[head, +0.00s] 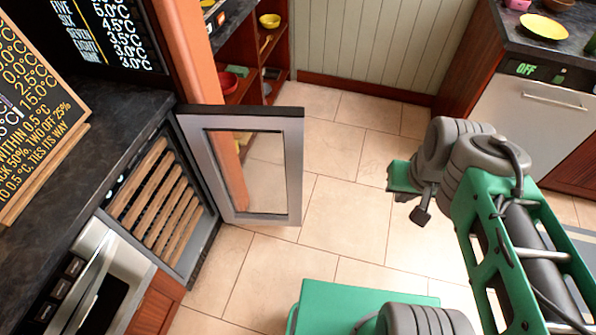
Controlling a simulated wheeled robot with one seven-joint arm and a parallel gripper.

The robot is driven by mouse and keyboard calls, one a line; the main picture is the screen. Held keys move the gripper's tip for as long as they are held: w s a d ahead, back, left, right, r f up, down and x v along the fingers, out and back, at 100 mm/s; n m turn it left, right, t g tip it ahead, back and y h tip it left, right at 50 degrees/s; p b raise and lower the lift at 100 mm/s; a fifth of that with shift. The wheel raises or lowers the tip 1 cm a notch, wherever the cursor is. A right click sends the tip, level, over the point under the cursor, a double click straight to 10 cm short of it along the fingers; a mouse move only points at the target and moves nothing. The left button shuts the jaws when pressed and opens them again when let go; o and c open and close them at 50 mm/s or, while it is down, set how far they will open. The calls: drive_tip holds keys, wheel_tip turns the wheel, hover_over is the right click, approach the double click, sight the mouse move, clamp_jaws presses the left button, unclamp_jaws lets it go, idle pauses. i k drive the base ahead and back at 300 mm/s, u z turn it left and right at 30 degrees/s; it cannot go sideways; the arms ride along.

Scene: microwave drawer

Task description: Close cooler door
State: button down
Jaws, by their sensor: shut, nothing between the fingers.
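The cooler (208,232) is built in under the dark counter at the left, with several wooden shelves showing inside. Its door (293,165), a grey frame around a glass pane, stands wide open. It is hinged at the cooler's far side and sticks out to the right over the floor. My gripper (422,214) is right of the door, over the tiled floor and clearly apart from the door. It is small in the picture and looks shut and empty. The door's handle cannot be made out.
An oven-like appliance (100,290) sits nearer, beside the cooler. An orange post (185,50) and open shelves (262,75) stand behind the door. A dishwasher (530,115) is at the far right. Bare tiled floor (340,215) lies between the door and my arm.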

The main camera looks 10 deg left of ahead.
sight(196, 121)
drive_tip(key=z, duration=0.1)
drive_tip(key=i, duration=3.6)
drive_tip(key=u, duration=5.8)
